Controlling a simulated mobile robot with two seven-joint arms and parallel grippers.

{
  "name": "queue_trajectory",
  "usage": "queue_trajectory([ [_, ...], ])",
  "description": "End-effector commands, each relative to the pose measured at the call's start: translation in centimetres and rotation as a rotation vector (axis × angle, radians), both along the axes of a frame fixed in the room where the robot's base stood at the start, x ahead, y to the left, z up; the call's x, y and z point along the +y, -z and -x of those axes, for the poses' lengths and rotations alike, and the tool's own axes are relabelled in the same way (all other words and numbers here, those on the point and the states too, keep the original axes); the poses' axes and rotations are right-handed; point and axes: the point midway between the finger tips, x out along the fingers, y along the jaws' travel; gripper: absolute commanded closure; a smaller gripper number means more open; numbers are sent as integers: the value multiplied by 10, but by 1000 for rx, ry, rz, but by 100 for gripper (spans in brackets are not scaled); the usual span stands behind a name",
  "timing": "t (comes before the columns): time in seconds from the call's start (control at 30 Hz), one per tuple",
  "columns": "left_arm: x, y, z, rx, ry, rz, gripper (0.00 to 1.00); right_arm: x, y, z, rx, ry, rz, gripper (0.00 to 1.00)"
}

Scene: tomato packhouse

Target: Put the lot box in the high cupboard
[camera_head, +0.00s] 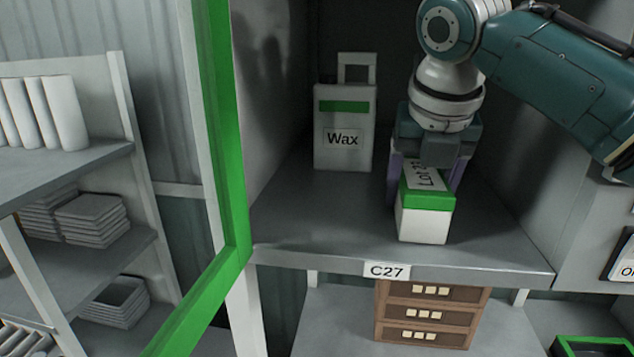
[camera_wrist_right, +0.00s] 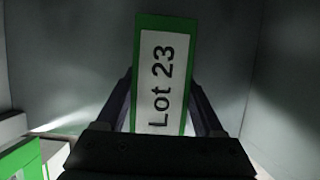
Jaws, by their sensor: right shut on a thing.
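The lot box (camera_head: 424,222) is white with a green band and a "Lot 23" label on top. It is inside the high cupboard, at or just above the cupboard floor (camera_head: 320,225), near the front edge marked C27. I cannot tell whether it touches the floor. My right gripper (camera_head: 425,180) comes from above and is shut on the box, one finger on each side. In the right wrist view the green lid with the label (camera_wrist_right: 163,75) sits between the two fingers. My left gripper is not in view.
A white Wax container (camera_head: 343,150) with a green band stands in the cupboard, left of the box. A green-framed door (camera_head: 228,150) stands open at left. Brown drawers (camera_head: 430,315) are below. Clear floor lies between the container and the front edge.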

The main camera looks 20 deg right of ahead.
Motion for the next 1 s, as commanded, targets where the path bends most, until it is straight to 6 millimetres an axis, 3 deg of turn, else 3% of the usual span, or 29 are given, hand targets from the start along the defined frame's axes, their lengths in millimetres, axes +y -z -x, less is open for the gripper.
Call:
queue_trajectory([
  [0.13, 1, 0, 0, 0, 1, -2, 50, 0, 2, 0, -1, 1, 0, 100],
  [0.17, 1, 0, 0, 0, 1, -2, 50, 0, 2, 0, 0, 1, 0, 27],
  [0.4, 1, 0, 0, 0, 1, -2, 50, 0, 2, 0, 0, 1, 0, 0],
  [0.73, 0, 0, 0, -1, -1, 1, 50, 1, -5, 1, -2, 0, 1, 0],
  [1.0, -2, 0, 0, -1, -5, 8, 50, 10, -48, 16, -5, 0, 2, 0],
])
